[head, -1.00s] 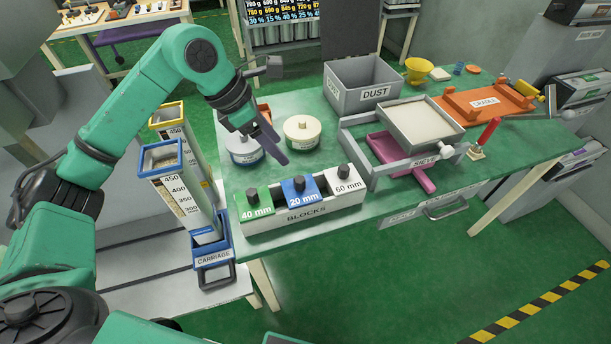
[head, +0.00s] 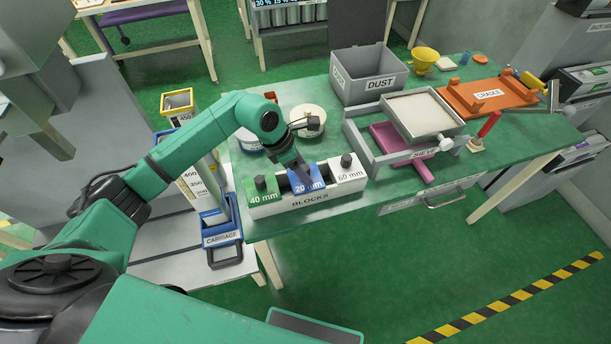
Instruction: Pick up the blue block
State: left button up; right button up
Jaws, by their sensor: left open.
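The blue block (head: 308,184), marked 20 mm, sits in the middle place of the white tray labelled BLOCKS (head: 318,199). The green 40 mm block (head: 261,190) is to its left and the white 60 mm block (head: 347,171) to its right. My left gripper (head: 302,174) points down at the blue block and hides the block's knob. It is open; whether its fingers touch the knob I cannot tell. My right gripper is not in view.
Two round lidded pots, one white-topped (head: 308,119), stand behind the tray. The sieve frame (head: 376,160) and the grey DUST bin (head: 368,80) are to the right. The CARRIAGE holder (head: 221,239) with tall columns stands at the left.

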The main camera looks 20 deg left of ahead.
pick_arm(q)
grip_shut()
